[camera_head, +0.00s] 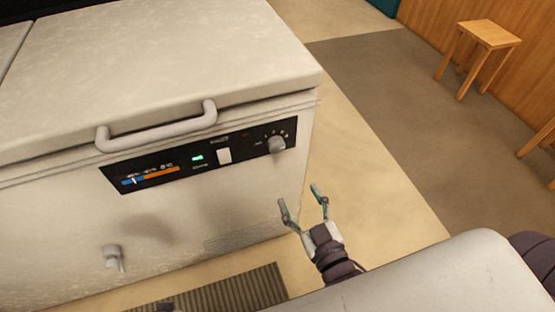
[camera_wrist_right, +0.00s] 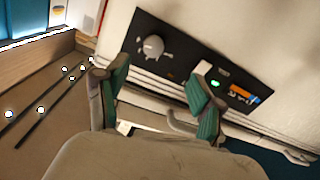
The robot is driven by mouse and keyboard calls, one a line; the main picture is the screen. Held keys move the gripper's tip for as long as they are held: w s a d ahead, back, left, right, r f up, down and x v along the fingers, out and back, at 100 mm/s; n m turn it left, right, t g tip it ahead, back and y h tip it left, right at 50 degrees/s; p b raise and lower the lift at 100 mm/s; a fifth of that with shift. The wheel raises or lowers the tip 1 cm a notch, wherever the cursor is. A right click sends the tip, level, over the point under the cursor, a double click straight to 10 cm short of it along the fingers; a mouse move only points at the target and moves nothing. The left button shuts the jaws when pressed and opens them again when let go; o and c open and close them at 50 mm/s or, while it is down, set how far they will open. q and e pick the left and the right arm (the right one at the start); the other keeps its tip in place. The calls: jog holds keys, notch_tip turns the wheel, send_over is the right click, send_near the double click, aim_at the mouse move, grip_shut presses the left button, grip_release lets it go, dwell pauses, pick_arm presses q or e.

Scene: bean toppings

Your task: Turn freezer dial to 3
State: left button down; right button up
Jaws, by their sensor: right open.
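The white chest freezer (camera_head: 160,60) fills the left of the head view, its lid closed. Its black control panel (camera_head: 113,176) is on the front face. The freezer dial (camera_head: 277,145) is a grey knob at the panel's right end; the numbers around it are too small to read. The dial also shows in the right wrist view (camera_wrist_right: 153,47), ahead of the fingers. My right gripper (camera_head: 302,197) is open and empty, below and right of the dial, apart from it. In the wrist view its fingers (camera_wrist_right: 158,95) are spread. My left gripper is not clearly visible.
The panel also has a white switch (camera_head: 224,156) and a green light (camera_head: 198,158). The lid handle (camera_head: 158,130) sticks out above it. A drain knob (camera_head: 113,258) is low on the front. A wooden stool (camera_head: 489,35) stands far right.

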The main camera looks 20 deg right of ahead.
aim_at(278, 149)
jog(key=w, duration=0.9)
jog(key=w+r+b, duration=0.1)
jog(key=w, duration=0.3)
jog(key=shift+w+a+r, duration=0.1)
jog(key=shift+w+a, duration=0.1)
jog(key=shift+w, duration=0.2)
pick_arm(q)
jog(key=r, duration=0.5)
jog(key=shift+w+d, duration=0.1)
jog(key=shift+w, duration=0.25)
pick_arm(e)
jog(key=c, duration=1.1)
pick_arm(q)
jog(key=shift+w, duration=0.1)
pick_arm(e)
jog(key=shift+c, duration=0.2)
